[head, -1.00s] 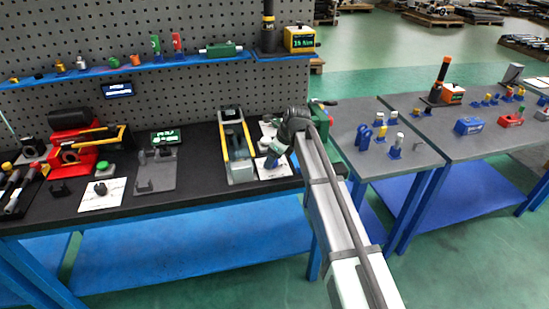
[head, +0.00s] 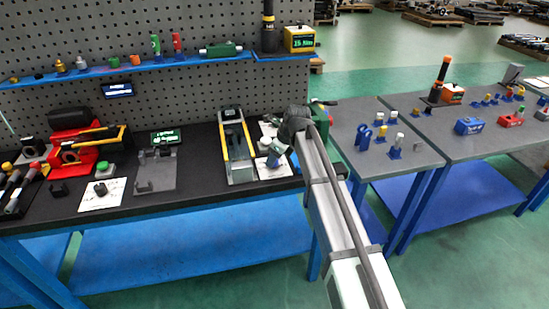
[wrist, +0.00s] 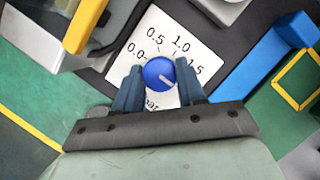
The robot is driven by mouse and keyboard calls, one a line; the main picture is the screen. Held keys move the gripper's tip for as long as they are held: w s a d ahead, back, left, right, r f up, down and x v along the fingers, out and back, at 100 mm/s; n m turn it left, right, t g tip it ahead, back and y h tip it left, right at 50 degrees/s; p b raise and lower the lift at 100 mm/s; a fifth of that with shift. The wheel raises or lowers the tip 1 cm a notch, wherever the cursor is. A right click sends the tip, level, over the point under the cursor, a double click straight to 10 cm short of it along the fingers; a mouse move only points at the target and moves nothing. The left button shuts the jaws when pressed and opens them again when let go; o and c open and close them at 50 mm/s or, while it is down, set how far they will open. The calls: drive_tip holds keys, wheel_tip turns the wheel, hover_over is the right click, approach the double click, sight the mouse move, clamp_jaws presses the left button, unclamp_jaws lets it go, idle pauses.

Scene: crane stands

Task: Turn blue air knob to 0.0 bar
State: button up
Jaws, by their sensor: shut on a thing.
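The blue air knob (wrist: 159,73) sits on a white dial card (wrist: 137,91) printed 0.0, 0.5, 1.0, 1.5 and "bar". A short pale mark on the knob lies right of its centre and points to the right and slightly down in the wrist view, away from the 0.0 print. My gripper (wrist: 160,80) is shut on the knob, one dark blue finger on each side. In the head view my gripper (head: 276,155) is over the card (head: 268,171) at the bench's right end; the knob is hidden there.
A yellow-railed fixture (head: 237,146) stands just left of the card. A blue block (wrist: 279,50) and a yellow frame (wrist: 300,80) are to the right in the wrist view. A shelf (head: 140,69) with small parts runs along the pegboard behind.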

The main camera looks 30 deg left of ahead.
drive_tip(key=shift+n, duration=0.3)
drive_tip(key=n, duration=0.1)
drive_tip(key=n+g, duration=0.1)
drive_tip(key=n, duration=0.1)
drive_tip(key=n+g, duration=0.1)
drive_tip(key=shift+w+a+n, duration=0.1)
drive_tip(key=shift+w+n, duration=0.15)
drive_tip(key=shift+n, duration=0.05)
drive_tip(key=n+g, duration=0.1)
drive_tip(key=n, duration=0.1)
drive_tip(key=n+h, duration=0.1)
drive_tip(key=n, duration=0.2)
drive_tip(key=shift+w+a+g+h, duration=0.1)
drive_tip(key=shift+a+g+h, duration=0.05)
drive_tip(key=shift+g+h, duration=0.2)
drive_tip(key=n+h, duration=0.1)
drive_tip(key=n, duration=0.4)
drive_tip(key=shift+a+g+h, duration=0.1)
drive_tip(key=shift+g+h, duration=0.15)
drive_tip(key=shift+h, duration=0.1)
drive_tip(key=n+h, duration=0.1)
drive_tip(key=n, duration=0.3)
drive_tip(key=shift+n+h, duration=0.3)
drive_tip(key=shift+h, duration=0.1)
drive_tip(key=o, duration=1.1)
drive_tip(key=shift+c, duration=0.2)
